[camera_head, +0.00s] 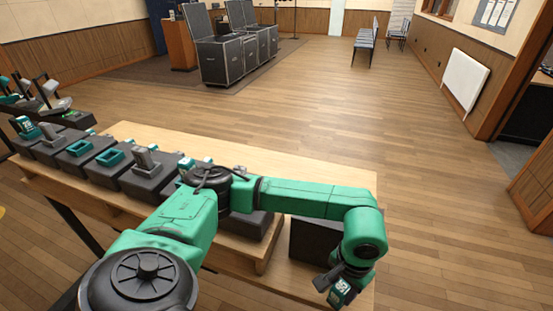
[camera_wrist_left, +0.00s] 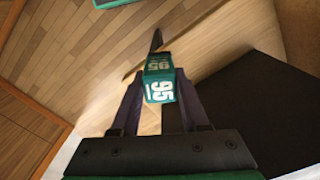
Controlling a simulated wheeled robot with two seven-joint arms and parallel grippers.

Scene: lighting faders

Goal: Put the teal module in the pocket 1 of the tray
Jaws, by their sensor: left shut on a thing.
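My left gripper (camera_head: 338,292) hangs at the right end of the table, pointing down. It is shut on the teal module (camera_head: 343,288), which has a white "95" on it. In the left wrist view the module (camera_wrist_left: 160,82) sits between the two dark fingers (camera_wrist_left: 160,100), with "95" on two faces. A black box-like thing (camera_head: 312,240) stands just left of the gripper, partly behind my arm; I cannot tell whether it is the tray. It is probably the dark surface (camera_wrist_left: 255,115) in the left wrist view. No pocket shows in it. My right gripper is not in view.
A row of dark blocks (camera_head: 100,172) with teal frames and grey upright parts stands on the wooden table (camera_head: 150,133), left of my arm. My green arm hides part of the row. Black cases (camera_head: 225,62) stand far back.

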